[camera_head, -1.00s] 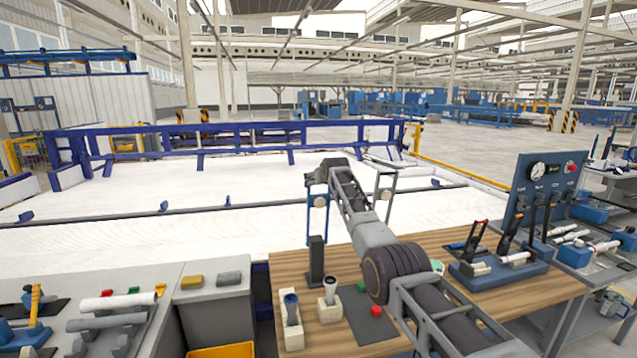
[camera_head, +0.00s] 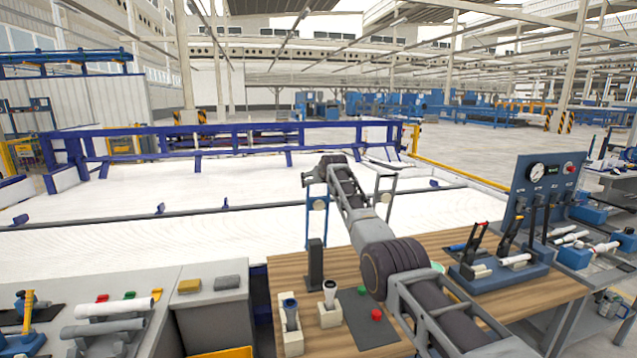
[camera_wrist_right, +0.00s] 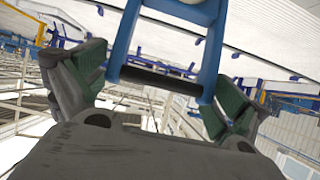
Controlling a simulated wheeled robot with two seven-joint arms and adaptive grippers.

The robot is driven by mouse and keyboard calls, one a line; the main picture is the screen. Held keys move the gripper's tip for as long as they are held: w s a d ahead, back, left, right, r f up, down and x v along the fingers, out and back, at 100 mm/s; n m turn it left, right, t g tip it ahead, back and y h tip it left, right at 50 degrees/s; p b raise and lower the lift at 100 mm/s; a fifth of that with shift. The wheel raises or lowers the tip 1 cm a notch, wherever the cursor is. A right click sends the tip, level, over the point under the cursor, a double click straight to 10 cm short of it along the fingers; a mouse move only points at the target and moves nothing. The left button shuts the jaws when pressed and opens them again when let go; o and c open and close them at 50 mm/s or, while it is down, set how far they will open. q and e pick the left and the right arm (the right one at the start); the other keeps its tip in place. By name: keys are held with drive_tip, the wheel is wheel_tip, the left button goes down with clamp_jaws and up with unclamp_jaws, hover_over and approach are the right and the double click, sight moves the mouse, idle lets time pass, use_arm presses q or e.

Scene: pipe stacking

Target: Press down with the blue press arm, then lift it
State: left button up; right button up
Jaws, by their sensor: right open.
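The blue press arm (camera_head: 317,222) stands as a narrow blue frame at the back edge of the wooden table, near the middle of the head view. In the right wrist view its two blue side bars (camera_wrist_right: 124,38) are joined by a black crossbar (camera_wrist_right: 160,80). My right gripper (camera_head: 312,180) is at the top of the blue frame in the head view. In the right wrist view the gripper (camera_wrist_right: 155,88) is open, its green-padded fingers on either side of the blue frame, with the crossbar between them. Contact cannot be told. My left gripper is not in view.
The wooden table (camera_head: 288,268) holds a black post (camera_head: 315,264), two pale holders, a red button (camera_head: 376,314) and a grey mat. A blue lever panel (camera_head: 540,185) stands at right. A grey bench with pipes is at left. My right arm crosses the table.

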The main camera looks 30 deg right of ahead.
drive_tip(key=shift+s+a, duration=0.1)
drive_tip(key=shift+s, duration=0.25)
drive_tip(key=v, duration=1.1)
drive_tip(key=shift+r, duration=0.2)
idle(1.1)
drive_tip(key=shift+s, duration=0.1)
idle(0.5)
